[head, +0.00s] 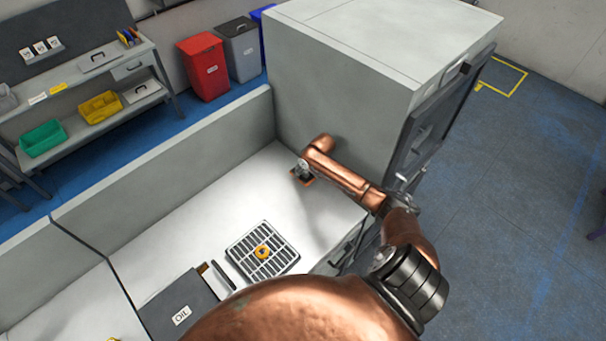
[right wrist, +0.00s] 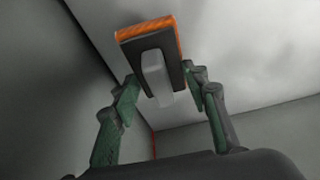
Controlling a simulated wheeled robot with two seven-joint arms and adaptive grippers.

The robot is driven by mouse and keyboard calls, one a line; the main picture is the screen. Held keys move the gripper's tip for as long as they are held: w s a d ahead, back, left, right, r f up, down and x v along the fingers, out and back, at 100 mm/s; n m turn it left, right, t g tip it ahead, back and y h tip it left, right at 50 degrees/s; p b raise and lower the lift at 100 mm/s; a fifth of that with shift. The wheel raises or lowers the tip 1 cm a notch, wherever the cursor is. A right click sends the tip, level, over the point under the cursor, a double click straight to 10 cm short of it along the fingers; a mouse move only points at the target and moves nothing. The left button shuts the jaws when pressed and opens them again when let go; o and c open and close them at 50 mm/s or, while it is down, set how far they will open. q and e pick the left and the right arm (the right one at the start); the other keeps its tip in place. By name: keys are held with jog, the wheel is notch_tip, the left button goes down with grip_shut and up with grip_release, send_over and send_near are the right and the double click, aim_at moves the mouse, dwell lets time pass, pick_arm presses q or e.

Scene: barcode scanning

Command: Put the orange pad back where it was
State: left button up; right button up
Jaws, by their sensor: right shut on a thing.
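The orange pad (right wrist: 150,30) shows in the right wrist view as a block with an orange layer, a dark backing plate and a grey grip. My right gripper (right wrist: 158,92) has its green-padded fingers on both sides of the grey grip and is shut on it. In the head view the right gripper (head: 303,170) is at the back of the white worktop, close to the tall grey cabinet. A little of the orange pad (head: 309,182) shows under it there. I cannot tell whether the pad touches the worktop. My left gripper is not in view.
The tall grey cabinet (head: 340,105) stands right behind the gripper. A slotted grate (head: 240,262) with a yellow ring (head: 262,252) lies nearer on the worktop (head: 185,220). A dark box labelled OIL (head: 180,300) is at its front. The worktop's left middle is clear.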

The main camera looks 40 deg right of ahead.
jog(key=shift+f, duration=1.2)
jog(key=shift+s, duration=0.1)
jog(key=o, duration=1)
jog(key=shift+f, duration=0.15)
jog(key=shift+r, duration=0.25)
jog(key=v, duration=1.1)
jog(key=shift+s+r, duration=0.15)
jog(key=shift+r, duration=0.25)
jog(key=shift+a, duration=0.1)
